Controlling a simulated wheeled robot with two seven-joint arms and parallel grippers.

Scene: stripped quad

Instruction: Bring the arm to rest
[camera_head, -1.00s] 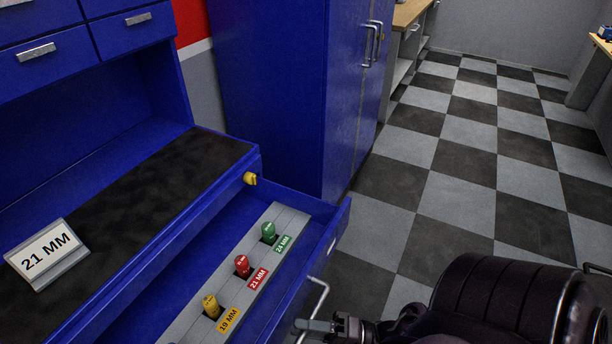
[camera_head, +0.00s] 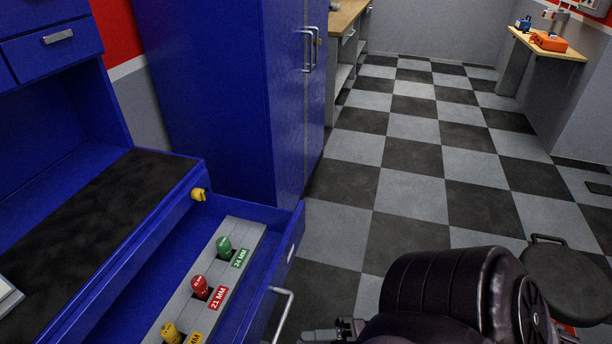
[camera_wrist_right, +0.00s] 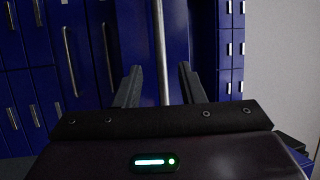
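My right arm (camera_head: 440,290) comes in at the bottom right of the head view. Its gripper (camera_head: 325,335) is partly cut off by the bottom edge, just right of the open drawer's bar handle (camera_head: 283,312). In the right wrist view the two fingers of my right gripper (camera_wrist_right: 160,85) stand apart. A vertical silver bar (camera_wrist_right: 161,45) shows between them. I cannot tell whether the bar lies between the fingers or beyond them, but nothing looks clamped. My left gripper is in neither view.
The open blue drawer (camera_head: 250,262) holds a grey rack (camera_head: 241,228) with green, red and yellow pieces. A tall blue cabinet (camera_head: 230,90) stands behind. A dark round stool (camera_head: 570,280) is at the right. Checkered floor (camera_head: 420,190) lies clear beyond the arm.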

